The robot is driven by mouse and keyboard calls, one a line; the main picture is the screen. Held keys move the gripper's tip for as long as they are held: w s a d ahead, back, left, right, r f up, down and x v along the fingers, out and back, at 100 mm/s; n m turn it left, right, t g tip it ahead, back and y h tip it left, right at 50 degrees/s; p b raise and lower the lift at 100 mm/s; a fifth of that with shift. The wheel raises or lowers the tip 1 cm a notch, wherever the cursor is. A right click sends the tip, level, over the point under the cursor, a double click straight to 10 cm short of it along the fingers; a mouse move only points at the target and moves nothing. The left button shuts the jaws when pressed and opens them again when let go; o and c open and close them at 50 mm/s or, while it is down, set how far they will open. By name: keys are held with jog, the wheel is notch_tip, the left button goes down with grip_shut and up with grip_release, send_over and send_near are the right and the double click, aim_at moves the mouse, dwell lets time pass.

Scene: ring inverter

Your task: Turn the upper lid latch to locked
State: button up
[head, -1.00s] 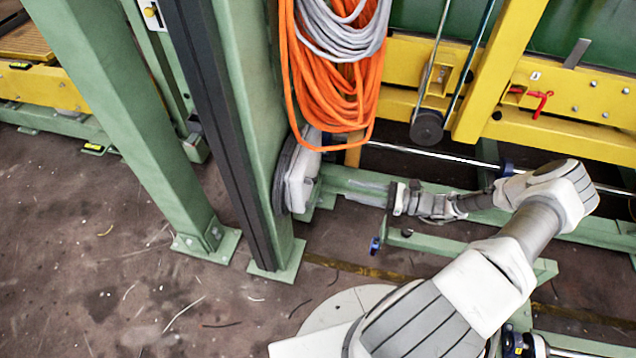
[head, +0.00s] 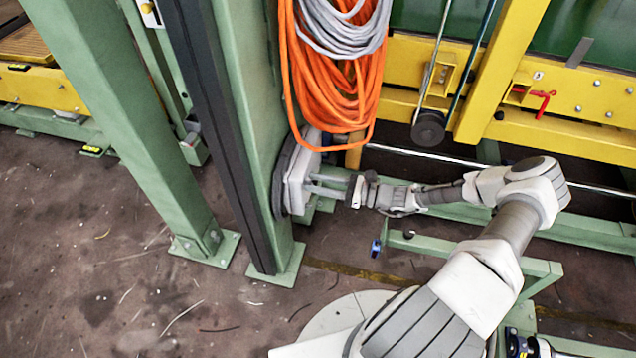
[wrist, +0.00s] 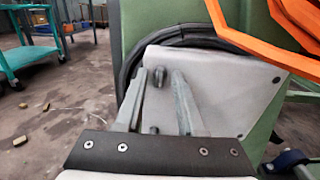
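A pale grey box lid (head: 298,178) stands upright against the green post in the head view. It fills the middle of the wrist view (wrist: 230,88). A small dark latch (wrist: 157,77) sits near the lid's upper left, and a second dark fitting (wrist: 154,130) shows lower down. My gripper (head: 318,184) reaches the lid from the right. In the wrist view my gripper's fingers (wrist: 160,75) are apart, one on each side of the upper latch. I cannot tell whether they touch it. The latch is too small to read in the head view.
Orange cable coils (head: 335,85) hang just above the lid and cross the wrist view's upper right (wrist: 250,35). A black hose or cable (wrist: 140,50) curves behind the lid. A green post (head: 245,120) stands left of it. A green low frame (head: 455,252) lies below my arm.

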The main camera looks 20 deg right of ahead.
grip_shut()
jog(key=shift+n, duration=0.3)
jog(key=n+p, duration=0.1)
jog(key=n, duration=0.7)
jog(key=shift+s+n+p, duration=0.1)
jog(key=shift+n+p, duration=0.25)
jog(key=shift+n, duration=0.05)
jog(key=n, duration=0.4)
jog(key=shift+f+n, duration=0.15)
jog(key=shift+n, duration=2.05)
